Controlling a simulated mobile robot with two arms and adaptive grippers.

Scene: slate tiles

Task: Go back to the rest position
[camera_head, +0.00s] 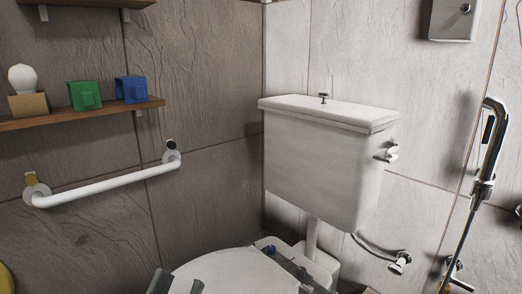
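My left gripper (178,285) shows at the bottom edge, left of the middle. Only the tips of its two dark grey fingers are in the picture. They are apart with nothing seen between them, in front of the left side of the white toilet lid (235,272). The rest of this gripper is cut off by the frame. I do not see my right gripper.
A white cistern (318,165) is on the back wall above the toilet. A white grab rail (105,187) and a wooden shelf (75,116) with small items are on the left wall. A shower handset (490,140) hangs at the right.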

